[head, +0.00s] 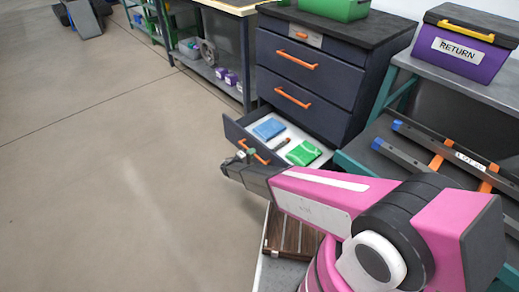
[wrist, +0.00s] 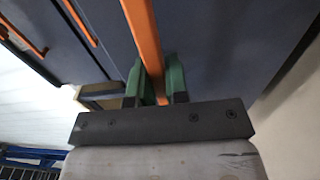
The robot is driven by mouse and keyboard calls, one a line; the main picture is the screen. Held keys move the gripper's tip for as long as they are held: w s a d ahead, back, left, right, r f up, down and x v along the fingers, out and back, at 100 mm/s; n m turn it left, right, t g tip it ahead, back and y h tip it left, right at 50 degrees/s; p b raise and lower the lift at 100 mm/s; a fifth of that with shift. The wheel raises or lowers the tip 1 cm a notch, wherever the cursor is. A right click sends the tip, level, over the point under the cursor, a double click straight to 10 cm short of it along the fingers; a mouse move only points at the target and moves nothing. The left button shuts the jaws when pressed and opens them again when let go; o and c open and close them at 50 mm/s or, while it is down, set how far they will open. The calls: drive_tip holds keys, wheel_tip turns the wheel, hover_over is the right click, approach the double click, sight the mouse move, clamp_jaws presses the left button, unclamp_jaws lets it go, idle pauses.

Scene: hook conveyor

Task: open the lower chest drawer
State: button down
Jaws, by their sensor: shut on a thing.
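The dark chest (head: 306,75) has several drawers with orange bar handles. The lower drawer (head: 232,133) stands partly pulled out, its white inside in view with a blue item (head: 268,129), a green item (head: 305,152) and a small dark item between them. My gripper (head: 243,157) is at the front of this drawer, by its orange handle (head: 254,151). In the wrist view, the green fingers of my gripper (wrist: 160,84) are on either side of the orange handle (wrist: 142,30), shut on it. The drawers above are shut.
A grey bench (head: 440,75) at the right carries a purple RETURN box (head: 460,55). Below it is a rack with dark rails (head: 425,150). A workbench with shelves (head: 215,70) stands left of the chest. The floor (head: 120,150) at left is clear.

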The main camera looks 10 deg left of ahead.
drive_tip(key=shift+v, duration=1.3)
drive_tip(key=c, duration=1.1)
unclamp_jaws()
drive_tip(key=v, duration=1)
drive_tip(key=shift+s+a, duration=0.25)
drive_tip(key=shift+s, duration=0.05)
